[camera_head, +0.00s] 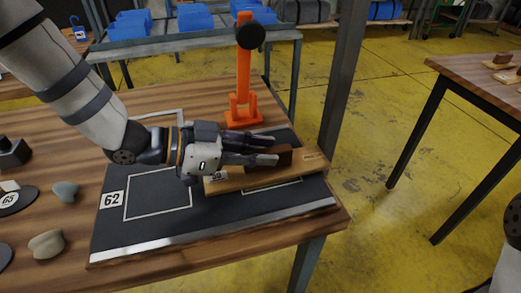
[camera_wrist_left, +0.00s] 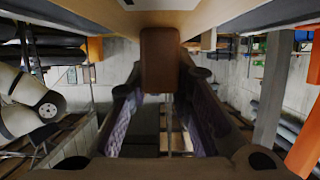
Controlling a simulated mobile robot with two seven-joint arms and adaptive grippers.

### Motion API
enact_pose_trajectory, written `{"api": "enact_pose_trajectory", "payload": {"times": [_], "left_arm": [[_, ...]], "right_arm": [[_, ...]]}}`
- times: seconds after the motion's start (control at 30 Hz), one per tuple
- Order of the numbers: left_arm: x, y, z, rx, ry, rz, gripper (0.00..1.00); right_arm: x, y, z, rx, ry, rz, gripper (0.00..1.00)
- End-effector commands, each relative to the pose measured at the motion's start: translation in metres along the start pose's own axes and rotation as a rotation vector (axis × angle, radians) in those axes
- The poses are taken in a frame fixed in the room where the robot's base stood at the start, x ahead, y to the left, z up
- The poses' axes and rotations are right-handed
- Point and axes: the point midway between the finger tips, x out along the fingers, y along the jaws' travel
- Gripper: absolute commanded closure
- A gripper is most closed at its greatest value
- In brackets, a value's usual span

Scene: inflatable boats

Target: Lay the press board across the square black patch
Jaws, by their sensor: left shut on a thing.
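The press board (camera_head: 225,184) is a light wooden plank with a dark brown block handle (camera_head: 284,158). It lies over the right part of a black mat, slanting up to the right. My left gripper (camera_head: 270,150) is shut on the handle, which shows between the fingers in the left wrist view (camera_wrist_left: 160,62). I cannot tell whether the board touches the mat. The black patch cannot be made out apart from the dark mat; the board covers part of a white-outlined square there. My right gripper is not in view.
The black mat (camera_head: 225,222) has a "62" label and another white-outlined square (camera_head: 158,190) left of the board. An orange stand (camera_head: 243,75) rises behind it. Grey stones (camera_head: 47,244) lie left on the wooden table. A steel post (camera_head: 345,80) stands behind the table's right corner.

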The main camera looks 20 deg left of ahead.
Motion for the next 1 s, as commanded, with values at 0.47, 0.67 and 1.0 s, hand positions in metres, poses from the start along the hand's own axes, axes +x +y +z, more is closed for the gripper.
{"api": "enact_pose_trajectory", "payload": {"times": [0.47, 0.67, 1.0], "left_arm": [[-0.001, 0.000, -0.003, 0.001, 0.001, 0.000, 0.60], [-0.036, -0.001, -0.008, 0.005, 0.006, -0.006, 0.60], [-0.110, -0.001, -0.007, 0.007, 0.004, -0.004, 0.60]], "right_arm": [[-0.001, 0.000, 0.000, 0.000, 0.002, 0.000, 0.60], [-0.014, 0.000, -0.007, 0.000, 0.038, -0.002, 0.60], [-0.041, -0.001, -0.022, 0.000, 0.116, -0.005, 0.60]]}}
